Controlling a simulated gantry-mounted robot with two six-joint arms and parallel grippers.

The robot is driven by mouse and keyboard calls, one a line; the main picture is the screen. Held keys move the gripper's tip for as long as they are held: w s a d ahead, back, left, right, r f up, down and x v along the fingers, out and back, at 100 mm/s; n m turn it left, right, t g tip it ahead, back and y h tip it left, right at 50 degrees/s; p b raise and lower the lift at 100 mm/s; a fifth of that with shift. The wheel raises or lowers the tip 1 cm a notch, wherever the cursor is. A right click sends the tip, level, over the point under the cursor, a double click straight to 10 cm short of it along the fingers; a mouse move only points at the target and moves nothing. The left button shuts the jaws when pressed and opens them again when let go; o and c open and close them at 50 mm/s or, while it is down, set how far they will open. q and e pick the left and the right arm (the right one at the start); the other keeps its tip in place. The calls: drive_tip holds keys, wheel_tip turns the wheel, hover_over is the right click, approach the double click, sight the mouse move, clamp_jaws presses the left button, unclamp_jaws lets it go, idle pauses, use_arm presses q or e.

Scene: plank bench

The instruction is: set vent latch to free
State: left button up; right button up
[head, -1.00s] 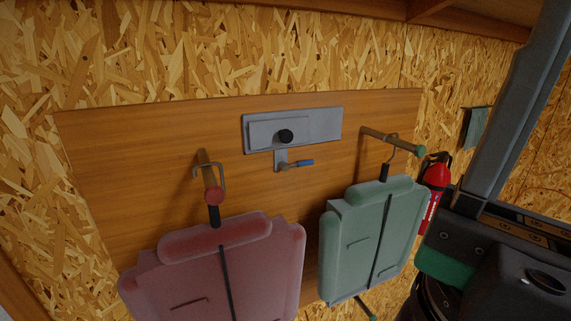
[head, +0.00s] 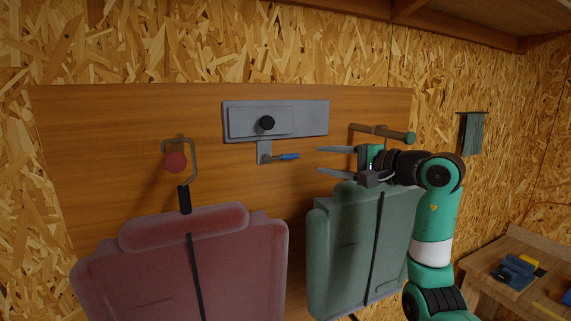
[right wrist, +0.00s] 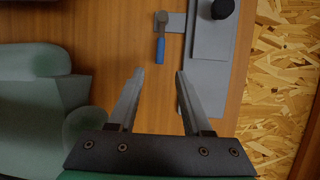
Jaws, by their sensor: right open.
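The vent latch is a small lever with a blue handle (head: 286,156) on a grey bracket below a grey vent plate (head: 300,118) with a black knob (head: 267,123). In the head view the lever points right, roughly level. In the right wrist view the blue handle (right wrist: 160,50) and the knob (right wrist: 222,9) show ahead of the fingers. My right gripper (head: 320,160) is open and empty, its fingertips a short way right of the handle, pointing at it. It also shows in the right wrist view (right wrist: 158,75). My left gripper is not in view.
A red garment-like bag (head: 190,260) hangs from a left peg (head: 175,162). A green one (head: 345,240) hangs from a right peg (head: 405,137), close under my right gripper.

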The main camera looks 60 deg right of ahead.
sight(293, 157)
drive_tip(key=p+x, duration=0.3)
drive_tip(key=x, duration=0.7)
drive_tip(key=shift+w, duration=0.3)
drive_tip(key=shift+w+d+f, duration=0.15)
drive_tip(key=shift+w, duration=0.35)
clamp_jaws()
idle(0.4)
